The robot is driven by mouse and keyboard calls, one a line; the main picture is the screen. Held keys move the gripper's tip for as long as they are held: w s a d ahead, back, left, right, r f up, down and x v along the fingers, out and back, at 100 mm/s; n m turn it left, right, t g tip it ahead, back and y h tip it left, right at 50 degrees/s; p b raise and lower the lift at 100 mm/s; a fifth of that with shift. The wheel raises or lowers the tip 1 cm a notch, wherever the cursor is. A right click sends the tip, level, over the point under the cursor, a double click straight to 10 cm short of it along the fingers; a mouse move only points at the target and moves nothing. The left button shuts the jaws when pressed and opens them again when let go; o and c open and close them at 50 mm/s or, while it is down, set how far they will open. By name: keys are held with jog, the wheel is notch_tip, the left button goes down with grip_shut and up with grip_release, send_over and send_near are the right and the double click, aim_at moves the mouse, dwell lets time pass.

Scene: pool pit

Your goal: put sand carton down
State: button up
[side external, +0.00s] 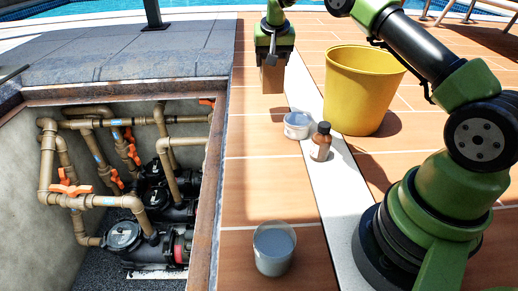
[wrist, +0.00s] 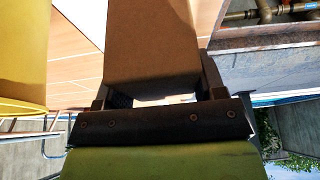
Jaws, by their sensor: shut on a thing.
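The sand carton (side external: 272,79) is a plain brown box. My gripper (side external: 272,60) is shut on it from above and holds it upright over the tiles near the pit's right edge. In the wrist view the carton (wrist: 155,50) fills the middle between the two fingers of my gripper (wrist: 157,90). Whether its bottom touches the tiles cannot be told.
A yellow bucket (side external: 360,95) stands right of the carton. A white tub (side external: 297,125) and a brown bottle (side external: 320,142) stand in front. A grey-filled cup (side external: 274,248) is nearer. The open pit (side external: 120,180) with pipes and pumps lies left. Tiles between tub and cup are clear.

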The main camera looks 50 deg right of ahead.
jog(key=s+a+m+g, duration=0.3)
jog(key=s+a+m, duration=0.3)
jog(key=a+m, duration=0.35)
jog(key=s+a+m+g, duration=0.3)
jog(key=s+a+m, duration=0.3)
jog(key=a+m, duration=0.4)
jog(key=shift+n, duration=0.55)
jog(key=f, duration=0.9)
jog(key=shift+s+a+f, duration=0.25)
jog(key=shift+a+f, duration=0.05)
jog(key=shift+f, duration=0.1)
jog(key=o, duration=1.2)
jog(key=shift+o, duration=0.2)
jog(key=v, duration=1.2)
jog(key=shift+w, duration=0.15)
